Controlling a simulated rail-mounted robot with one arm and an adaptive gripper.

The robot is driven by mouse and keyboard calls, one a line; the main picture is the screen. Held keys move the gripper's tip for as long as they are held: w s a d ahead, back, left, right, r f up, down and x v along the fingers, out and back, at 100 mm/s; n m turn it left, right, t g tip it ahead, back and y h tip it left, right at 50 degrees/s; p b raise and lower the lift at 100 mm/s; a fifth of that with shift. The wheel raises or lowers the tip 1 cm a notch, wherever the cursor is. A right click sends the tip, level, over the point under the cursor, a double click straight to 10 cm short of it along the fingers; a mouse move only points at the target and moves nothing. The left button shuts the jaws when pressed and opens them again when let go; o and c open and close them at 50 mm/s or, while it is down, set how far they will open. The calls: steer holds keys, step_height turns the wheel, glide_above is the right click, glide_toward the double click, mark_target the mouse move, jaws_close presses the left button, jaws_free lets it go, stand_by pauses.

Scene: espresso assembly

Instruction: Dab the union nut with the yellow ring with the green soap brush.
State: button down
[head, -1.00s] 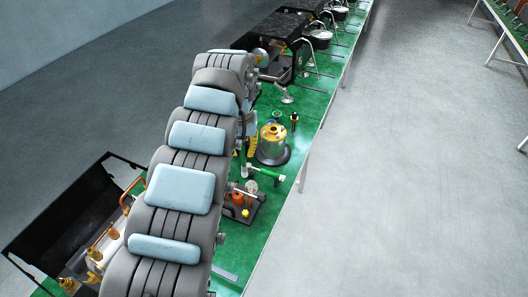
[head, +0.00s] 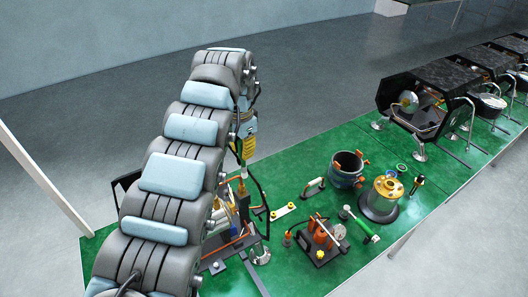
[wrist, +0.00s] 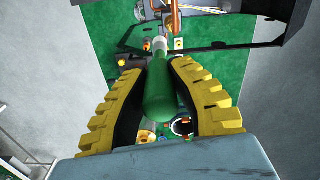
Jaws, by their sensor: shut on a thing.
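My gripper (wrist: 160,70) is shut on the green handle of the brush (wrist: 160,98). The brush points away from the wrist, with a pale section towards its far end; its tip is hard to make out. In the head view my gripper (head: 248,143) hangs above the copper-piped assembly (head: 232,222), mostly behind my arm. In the wrist view copper pipes (wrist: 176,20) show beyond the brush. Small yellow and orange parts lie near there, but I cannot tell which is the union nut with the yellow ring. No contact between brush and nut is visible.
A black frame (wrist: 230,48) crosses the wrist view beyond the brush. On the green table stand a dark pot (head: 346,170), a brass-topped cylinder (head: 384,200), a stand with orange parts (head: 320,238) and another green-handled tool (head: 360,225). A black machine (head: 425,105) stands farther right.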

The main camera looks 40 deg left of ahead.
mark_target(243, 166)
steer(key=shift+f, duration=2.2)
steer(key=shift+f+b, duration=0.75)
steer(key=shift+f, duration=0.9)
steer(key=shift+r, duration=0.15)
steer(key=shift+r, duration=3.65)
